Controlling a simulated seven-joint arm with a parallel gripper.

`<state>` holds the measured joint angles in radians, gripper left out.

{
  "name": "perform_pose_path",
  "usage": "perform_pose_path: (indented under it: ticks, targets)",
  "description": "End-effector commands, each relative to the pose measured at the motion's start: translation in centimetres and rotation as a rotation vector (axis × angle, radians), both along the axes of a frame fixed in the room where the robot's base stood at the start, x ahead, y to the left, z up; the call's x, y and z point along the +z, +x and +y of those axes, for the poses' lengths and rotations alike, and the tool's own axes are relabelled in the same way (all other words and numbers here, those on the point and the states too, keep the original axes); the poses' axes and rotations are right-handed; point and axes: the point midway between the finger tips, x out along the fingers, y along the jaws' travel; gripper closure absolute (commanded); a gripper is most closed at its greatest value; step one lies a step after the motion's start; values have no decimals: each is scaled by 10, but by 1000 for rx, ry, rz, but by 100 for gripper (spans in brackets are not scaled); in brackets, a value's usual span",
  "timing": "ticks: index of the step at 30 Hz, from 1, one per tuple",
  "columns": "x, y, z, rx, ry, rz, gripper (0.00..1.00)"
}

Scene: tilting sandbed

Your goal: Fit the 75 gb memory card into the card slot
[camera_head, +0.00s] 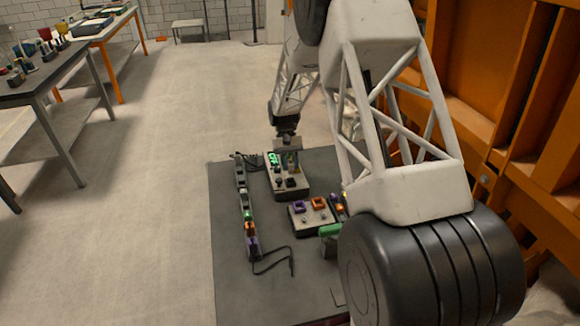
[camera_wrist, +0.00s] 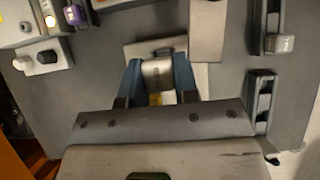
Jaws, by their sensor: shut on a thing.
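My gripper (camera_head: 290,160) is low over a beige device box (camera_head: 290,187) in the head view. In the wrist view my gripper (camera_wrist: 158,70) has its two blue-grey fingers shut on a grey card-like piece (camera_wrist: 157,76), which I take for the memory card. The marks on it are too small to read. A light grey plate (camera_wrist: 136,50) with a dark recess lies right by the card's far end. It may be the card slot. I cannot tell whether the card touches it or is inside it. The card's lower end is hidden.
A power strip (camera_head: 247,215) with plugs and a black cable runs along the mat's left side. A smaller box with purple and orange sockets (camera_head: 310,216) and a green piece (camera_head: 329,230) are nearer. The dark mat (camera_head: 228,285) is bare at its near left.

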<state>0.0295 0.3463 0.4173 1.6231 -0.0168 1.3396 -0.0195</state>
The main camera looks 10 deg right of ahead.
Motion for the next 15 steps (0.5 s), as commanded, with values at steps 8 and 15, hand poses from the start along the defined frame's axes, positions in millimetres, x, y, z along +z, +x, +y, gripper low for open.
perform_pose_path:
  ticks: [8,15]
  targets:
    - [5,0,0,0,0,0,98]
    - [5,0,0,0,0,0,98]
